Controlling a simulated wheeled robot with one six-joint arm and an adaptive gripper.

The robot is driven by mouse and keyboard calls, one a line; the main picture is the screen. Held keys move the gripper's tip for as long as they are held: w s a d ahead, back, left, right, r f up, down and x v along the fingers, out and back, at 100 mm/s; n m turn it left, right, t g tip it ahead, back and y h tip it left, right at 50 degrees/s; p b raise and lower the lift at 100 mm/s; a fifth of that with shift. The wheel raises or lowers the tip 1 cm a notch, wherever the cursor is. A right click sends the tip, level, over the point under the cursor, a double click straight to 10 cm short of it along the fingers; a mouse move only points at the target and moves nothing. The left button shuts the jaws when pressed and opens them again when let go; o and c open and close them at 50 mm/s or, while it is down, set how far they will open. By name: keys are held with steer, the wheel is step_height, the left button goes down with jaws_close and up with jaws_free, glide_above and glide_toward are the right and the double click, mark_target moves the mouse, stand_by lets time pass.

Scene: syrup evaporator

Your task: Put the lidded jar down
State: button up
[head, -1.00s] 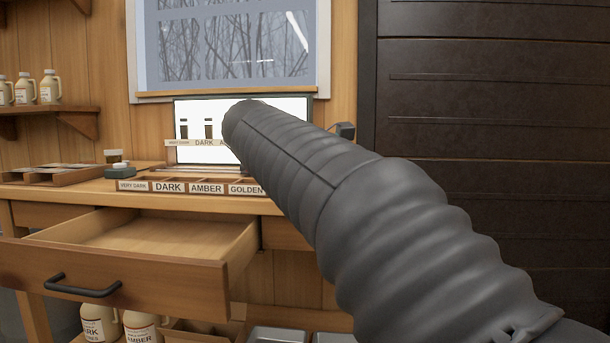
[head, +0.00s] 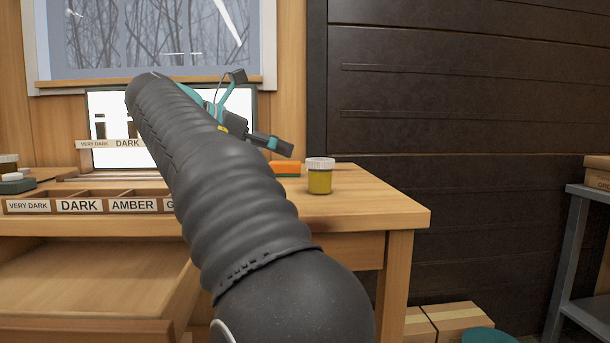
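A lidded jar (head: 320,178) with a white lid and amber-yellow contents stands upright on the right part of the wooden bench (head: 385,205) in the head view. My gripper (head: 264,112) shows partly from behind my arm, up and to the left of the jar. Its two dark fingers with teal parts are spread wide, one pointing up and one towards the jar. Nothing shows between them. The lower fingertip looks apart from the jar. My arm hides the rest of the gripper.
An orange block (head: 285,169) lies just left of the jar. A labelled sorting tray (head: 135,206) and a lit panel (head: 107,103) are at the left. An open drawer (head: 80,280) juts out below. The bench right of the jar is clear.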

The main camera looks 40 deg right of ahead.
mark_target(319, 166)
steer(key=b+x, duration=0.2)
steer(key=x, duration=0.5)
steer(key=shift+w+d+f, duration=0.15)
steer(key=shift+d+f, duration=0.1)
steer(key=shift+d, duration=0.1)
steer(key=shift+s+b+x, duration=0.15)
steer(key=shift+b+x, duration=0.35)
steer(key=shift+x, duration=0.8)
steer(key=shift+s+b+x, duration=0.15)
steer(key=shift+b+x, duration=0.3)
steer(key=shift+x, duration=0.85)
steer(key=shift+r, duration=0.15)
steer(key=c, duration=1.6)
